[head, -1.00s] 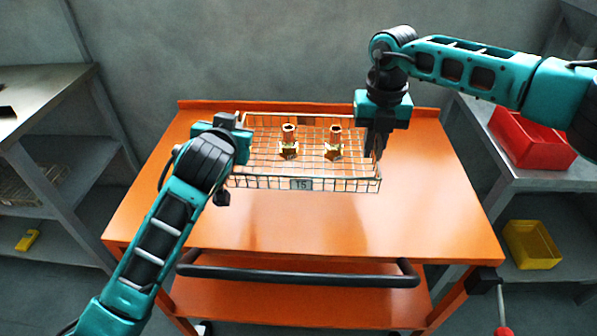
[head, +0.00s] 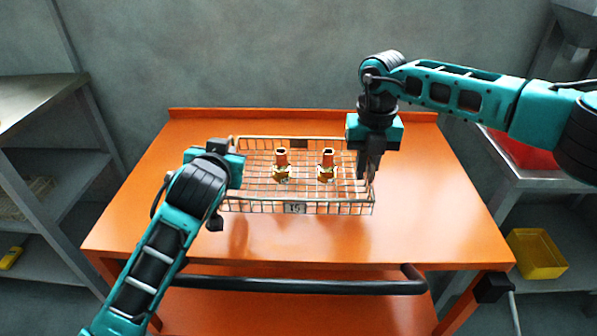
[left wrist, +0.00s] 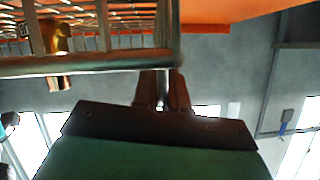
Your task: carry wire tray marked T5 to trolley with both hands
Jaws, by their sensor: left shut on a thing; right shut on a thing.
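The wire tray (head: 296,208) marked T5 is over the orange trolley top (head: 140,225), with its label on the near side. Two brass and copper fittings (head: 282,165) (head: 327,167) stand upright in it. My left gripper (head: 226,180) is shut on the tray's left end. In the left wrist view its fingers (left wrist: 163,92) meet the tray's rim bar (left wrist: 100,66), and one fitting (left wrist: 55,38) shows beside them. My right gripper (head: 367,172) points down and is shut on the tray's right end. I cannot tell whether the tray touches the trolley top.
A black handle bar (head: 290,285) runs along the trolley's near edge. Grey shelving stands on both sides, with a red bin (head: 522,148) and a yellow bin (head: 536,253) at the right. The trolley top around the tray is bare.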

